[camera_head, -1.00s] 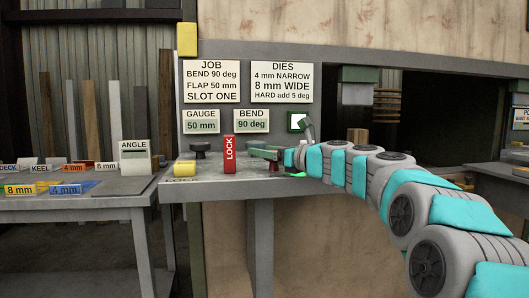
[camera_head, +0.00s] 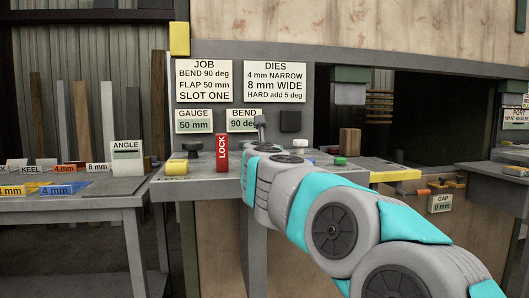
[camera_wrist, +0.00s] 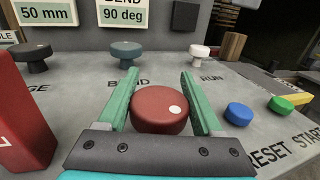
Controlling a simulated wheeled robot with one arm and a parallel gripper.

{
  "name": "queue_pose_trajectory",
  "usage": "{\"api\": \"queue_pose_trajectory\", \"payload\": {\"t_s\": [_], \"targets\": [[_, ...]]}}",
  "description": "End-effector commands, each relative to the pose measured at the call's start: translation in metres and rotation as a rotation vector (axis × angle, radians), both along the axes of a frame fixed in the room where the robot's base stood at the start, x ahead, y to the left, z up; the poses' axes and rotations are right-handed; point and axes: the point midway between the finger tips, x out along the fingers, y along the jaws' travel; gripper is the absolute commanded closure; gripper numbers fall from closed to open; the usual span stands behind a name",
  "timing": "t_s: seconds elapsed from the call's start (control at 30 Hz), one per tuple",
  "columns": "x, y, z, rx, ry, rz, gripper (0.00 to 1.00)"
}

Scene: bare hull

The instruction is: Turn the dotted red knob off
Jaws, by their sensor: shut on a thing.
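The dotted red knob (camera_wrist: 160,108) stands on the grey console, with a white dot on the right part of its top. In the wrist view, my gripper (camera_wrist: 159,78) has its green fingers on either side of this knob and is shut on it. In the head view, my arm hides the knob and the fingers. A dark square panel (camera_head: 290,121) on the upright board is unlit; it also shows in the wrist view (camera_wrist: 186,16).
A dark knob (camera_wrist: 126,52) by BEND and a white knob (camera_wrist: 201,52) by RUN stand behind. Blue (camera_wrist: 239,113) and green (camera_wrist: 281,106) buttons lie to the right. A red LOCK block (camera_head: 221,154) stands left, beside a black knob (camera_head: 193,149).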

Motion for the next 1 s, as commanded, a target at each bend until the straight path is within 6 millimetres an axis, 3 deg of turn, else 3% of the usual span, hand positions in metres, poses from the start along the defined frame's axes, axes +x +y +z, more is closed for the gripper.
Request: {"api": "queue_pose_trajectory", "payload": {"t_s": [0.4,1.0], "targets": [[-0.001,-0.009,0.000,0.001,-0.001,-0.345,0.88],[-0.004,-0.016,0.002,0.000,-0.003,-0.525,0.88]]}}
